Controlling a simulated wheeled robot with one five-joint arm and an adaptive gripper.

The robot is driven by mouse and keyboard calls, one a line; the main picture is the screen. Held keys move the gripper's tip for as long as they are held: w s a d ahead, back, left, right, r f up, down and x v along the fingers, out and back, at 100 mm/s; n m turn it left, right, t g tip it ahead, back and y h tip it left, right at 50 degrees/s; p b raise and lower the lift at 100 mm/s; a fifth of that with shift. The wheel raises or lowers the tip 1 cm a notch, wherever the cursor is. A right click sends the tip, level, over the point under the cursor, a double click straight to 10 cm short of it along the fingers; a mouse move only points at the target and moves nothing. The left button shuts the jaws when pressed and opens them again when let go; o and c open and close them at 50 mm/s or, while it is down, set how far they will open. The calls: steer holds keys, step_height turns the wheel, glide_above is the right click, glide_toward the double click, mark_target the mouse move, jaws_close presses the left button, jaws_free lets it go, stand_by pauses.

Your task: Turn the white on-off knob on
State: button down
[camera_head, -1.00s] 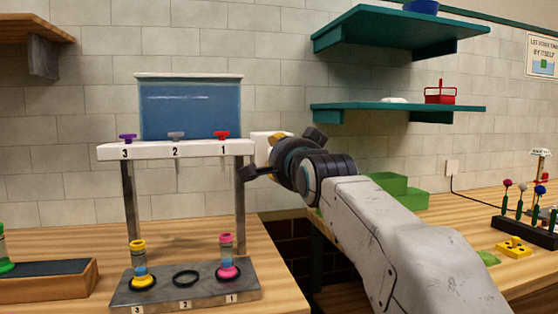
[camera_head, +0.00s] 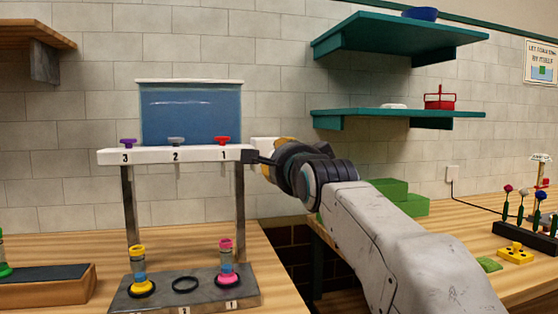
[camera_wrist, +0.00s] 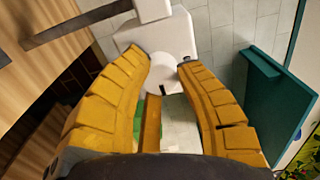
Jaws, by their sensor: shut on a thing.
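The white on-off knob (camera_wrist: 165,72) is a pale round piece on the front of a white box (camera_wrist: 150,36) in the wrist view. My gripper (camera_wrist: 163,62) has its yellow padded fingers on either side of the knob, shut on it. A small dark mark shows on the box near the right fingertip. In the head view the white box (camera_head: 264,143) shows at the right end of the white rack (camera_head: 190,154), and my gripper (camera_head: 262,158) is in front of it, hiding the knob. I cannot tell which way the knob points.
A blue tank (camera_head: 190,112) stands on the rack above purple, grey and red taps. Teal shelves (camera_head: 400,118) hang to the right. Green blocks (camera_head: 400,200) sit behind my arm. A gap separates the two tables.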

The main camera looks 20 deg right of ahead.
steer(key=shift+d+r, duration=0.1)
steer(key=shift+r, duration=0.15)
steer(key=c, duration=1.1)
jaws_free()
steer(key=shift+d+f, duration=0.1)
steer(key=shift+d, duration=0.05)
steer(key=o, duration=0.3)
steer(key=shift+f, duration=0.1)
steer(key=s, duration=1.2)
